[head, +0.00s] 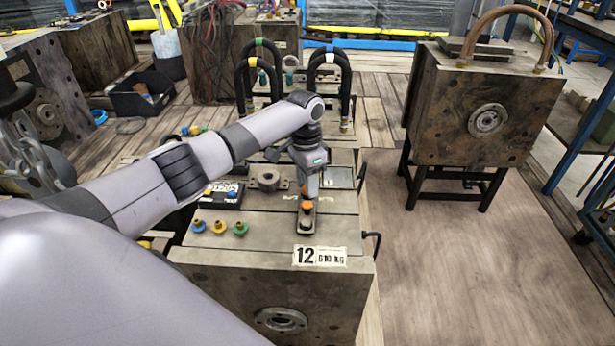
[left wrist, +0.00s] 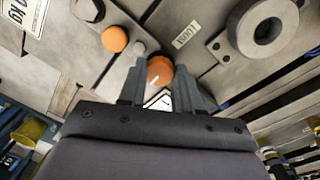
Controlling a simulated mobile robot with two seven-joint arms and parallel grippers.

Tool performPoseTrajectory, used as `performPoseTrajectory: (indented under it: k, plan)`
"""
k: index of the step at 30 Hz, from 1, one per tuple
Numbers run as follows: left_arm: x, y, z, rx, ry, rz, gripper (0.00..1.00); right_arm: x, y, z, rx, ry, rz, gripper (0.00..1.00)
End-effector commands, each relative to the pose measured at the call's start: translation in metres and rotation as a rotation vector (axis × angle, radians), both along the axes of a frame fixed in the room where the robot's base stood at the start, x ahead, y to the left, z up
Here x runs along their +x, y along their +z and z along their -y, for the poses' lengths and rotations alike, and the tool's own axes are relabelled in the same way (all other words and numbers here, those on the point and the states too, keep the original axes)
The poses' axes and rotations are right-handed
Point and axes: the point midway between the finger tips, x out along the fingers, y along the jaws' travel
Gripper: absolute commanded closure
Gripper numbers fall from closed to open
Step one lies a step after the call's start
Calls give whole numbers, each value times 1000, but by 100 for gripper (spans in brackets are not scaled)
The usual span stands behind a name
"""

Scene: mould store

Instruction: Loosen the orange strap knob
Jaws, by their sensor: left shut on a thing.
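The metal strap (head: 306,222) lies on top of the steel mould block (head: 270,245), behind its "12" label. Two orange round parts show by it. One orange knob (head: 307,206) sits uncovered on the strap; it shows in the left wrist view (left wrist: 114,38) left of my fingers. A second orange knob (left wrist: 160,70), with a white mark, is between my left gripper's fingers (left wrist: 160,82), and the gripper is shut on it. In the head view my left gripper (head: 307,184) points down at the strap's far end. My right gripper is not in view.
Blue (head: 198,226), yellow (head: 219,227) and green (head: 240,229) fittings stand left of the strap. A round metal ring (head: 268,179) and black hose loops (head: 328,75) are behind. Another mould (head: 485,105) stands on a black frame at right, with open floor before it.

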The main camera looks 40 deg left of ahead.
Motion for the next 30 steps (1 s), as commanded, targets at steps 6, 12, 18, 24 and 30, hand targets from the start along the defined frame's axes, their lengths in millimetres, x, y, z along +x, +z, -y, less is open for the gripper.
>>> performPoseTrajectory:
  k: [6, 12, 18, 24, 30]
  plan:
    - [-1, 8, 2, -5, 164, -4, 97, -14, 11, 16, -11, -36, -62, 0]
    - [-1, 7, 2, -5, 353, -3, 97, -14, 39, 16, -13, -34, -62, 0]
    - [-1, 5, 3, -5, 544, -3, 97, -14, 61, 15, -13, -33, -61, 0]
    - [-1, 5, 3, -5, 733, -2, 97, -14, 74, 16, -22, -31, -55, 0]
    - [-1, 4, 3, -4, 924, 1, 97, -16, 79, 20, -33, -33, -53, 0]
